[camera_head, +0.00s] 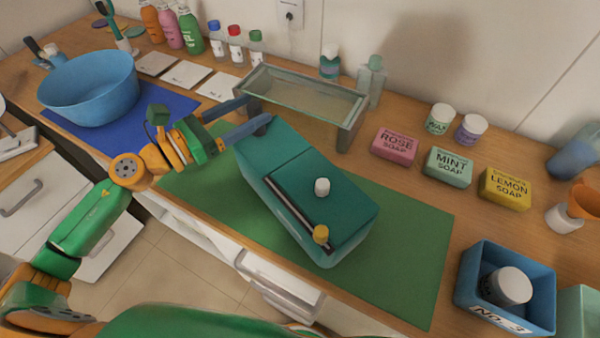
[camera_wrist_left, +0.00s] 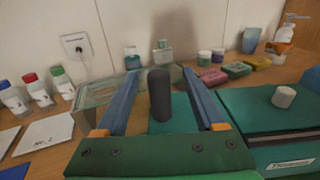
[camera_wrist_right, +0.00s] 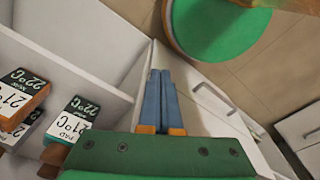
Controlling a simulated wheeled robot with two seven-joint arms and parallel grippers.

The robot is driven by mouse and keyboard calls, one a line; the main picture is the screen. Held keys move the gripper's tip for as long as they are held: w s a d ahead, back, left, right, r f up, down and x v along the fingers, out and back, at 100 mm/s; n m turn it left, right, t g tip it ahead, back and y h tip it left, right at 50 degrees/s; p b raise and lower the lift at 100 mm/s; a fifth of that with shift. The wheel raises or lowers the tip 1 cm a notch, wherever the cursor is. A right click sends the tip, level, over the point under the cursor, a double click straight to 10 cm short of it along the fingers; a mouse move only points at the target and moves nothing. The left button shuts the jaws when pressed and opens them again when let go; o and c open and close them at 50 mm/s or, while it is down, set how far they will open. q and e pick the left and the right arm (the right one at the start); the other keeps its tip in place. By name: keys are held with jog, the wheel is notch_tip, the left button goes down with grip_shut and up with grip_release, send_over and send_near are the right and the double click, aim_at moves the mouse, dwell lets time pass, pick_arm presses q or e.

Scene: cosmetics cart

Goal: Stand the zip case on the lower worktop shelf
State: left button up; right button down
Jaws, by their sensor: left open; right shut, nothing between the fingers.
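The teal zip case (camera_head: 300,175) lies flat on the green mat, with a dark zip strip (camera_head: 300,212) and a yellow piece (camera_head: 320,234) at its near edge. A small white cylinder (camera_head: 322,187) sits on top. My left gripper (camera_head: 254,116) is open at the case's far left end. In the left wrist view its fingers (camera_wrist_left: 160,78) stand either side of a dark grey upright peg (camera_wrist_left: 160,95), apart from it. A low glass-topped shelf (camera_head: 300,95) stands behind the case. My right gripper (camera_wrist_right: 160,75) is shut and empty, seen only in the right wrist view.
Soap boxes (camera_head: 447,167) and jars (camera_head: 440,118) stand right of the shelf. A blue bin (camera_head: 475,270) is at the front right, and a blue pot (camera_head: 90,88) at the left. Below the right gripper are white cabinet compartments (camera_wrist_right: 60,60) with labelled items (camera_wrist_right: 70,122).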

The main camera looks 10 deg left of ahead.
aim_at(271, 125)
pick_arm(q)
jog(key=p+x, duration=0.2)
jog(key=x, duration=0.2)
jog(key=shift+w+a+p, duration=0.1)
jog(key=shift+p, duration=0.3)
jog(key=shift+w+d+f, duration=0.25)
jog(key=shift+w+d, duration=0.1)
jog(key=shift+d, duration=0.05)
jog(key=shift+s+a, duration=0.1)
grip_shut()
dwell(0.5)
